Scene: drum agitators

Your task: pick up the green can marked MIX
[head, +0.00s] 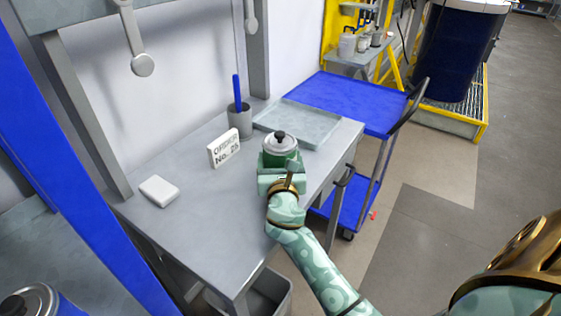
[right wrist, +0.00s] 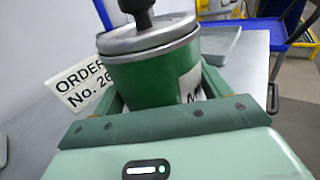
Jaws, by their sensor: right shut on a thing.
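The green can (head: 281,158) has a grey metal lid with a dark knob on top. In the head view it is over the right part of the grey workbench (head: 190,214). In the right wrist view the can (right wrist: 150,82) fills the space between my fingers, and part of a white label with a dark letter, seemingly M, shows at its right side. My right gripper (head: 282,177) is shut around the can's body. I cannot tell whether the can's base touches the bench, as the gripper hides it. My left gripper is not in view.
A white ORDER sign (head: 223,148), a white block (head: 159,191), a grey cup (head: 240,122) with a blue stick and a shallow grey tray (head: 314,116) are on the bench. A blue cart (head: 350,98) stands behind it. Another lidded can (head: 28,301) is at bottom left.

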